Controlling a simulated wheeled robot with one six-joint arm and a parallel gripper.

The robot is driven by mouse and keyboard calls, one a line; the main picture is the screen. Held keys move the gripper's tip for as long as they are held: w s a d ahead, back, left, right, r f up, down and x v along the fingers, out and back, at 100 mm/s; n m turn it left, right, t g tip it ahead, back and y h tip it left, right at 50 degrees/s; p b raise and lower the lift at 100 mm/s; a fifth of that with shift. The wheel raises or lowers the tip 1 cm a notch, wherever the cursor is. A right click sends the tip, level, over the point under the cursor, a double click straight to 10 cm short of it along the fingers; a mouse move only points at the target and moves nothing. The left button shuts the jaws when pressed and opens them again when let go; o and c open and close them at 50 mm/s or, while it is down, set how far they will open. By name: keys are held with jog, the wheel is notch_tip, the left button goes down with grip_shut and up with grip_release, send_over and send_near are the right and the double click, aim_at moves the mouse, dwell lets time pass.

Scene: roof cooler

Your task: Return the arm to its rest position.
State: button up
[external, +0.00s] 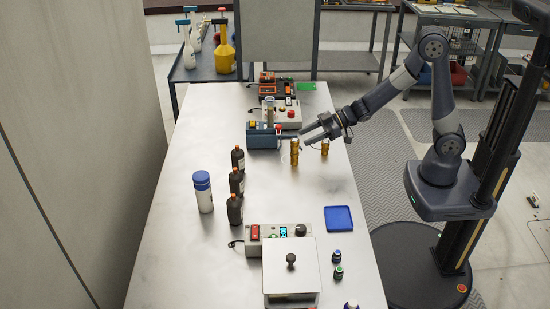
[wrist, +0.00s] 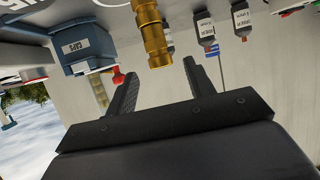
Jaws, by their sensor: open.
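My arm reaches from the right over the steel table, and my gripper (external: 303,139) is at the far-middle part, close to a brass cylinder (external: 294,155) and a blue box (external: 262,137). In the wrist view my gripper (wrist: 160,78) has its two dark fingers spread with nothing held between them. The brass cylinder (wrist: 152,38) appears beyond the fingertips, apart from them. The blue box marked CAPS (wrist: 88,42) is near the left finger. A second brass cylinder (external: 325,148) stands to the right, below my forearm.
Several dark bottles (external: 236,184) and a blue-capped white bottle (external: 203,192) stand on the left. A blue tray (external: 338,218) lies at the right edge. A device with a white lid (external: 290,268) is in front. Red-buttoned boxes (external: 281,114) stand behind. The table middle is clear.

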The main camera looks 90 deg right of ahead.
aim_at(294, 140)
jog(key=w, duration=0.3)
jog(key=shift+w+a+f, duration=0.2)
jog(key=shift+a+f, duration=0.05)
jog(key=shift+a, duration=0.1)
notch_tip(294, 140, up, 10)
jog(key=f+p, duration=0.1)
jog(key=p, duration=0.3)
jog(key=a+f+n+y+b, duration=0.2)
jog(key=a+f+b, duration=0.15)
jog(key=a, duration=1.05)
jog(key=s+a+f+n+g+y+b, duration=0.2)
jog(key=a+f+y+b, duration=0.1)
jog(key=a, duration=1.1)
jog(key=f+b, duration=0.1)
jog(key=f, duration=0.2)
jog(key=f+b, duration=0.1)
jog(key=f, duration=0.2)
jog(key=f+b, duration=0.1)
jog(key=f, duration=0.2)
jog(key=shift+d+f, duration=0.1)
jog(key=shift+d, duration=0.25)
jog(key=shift+s+d+r, duration=0.15)
jog(key=shift+s+r, duration=0.1)
jog(key=shift+s, duration=0.05)
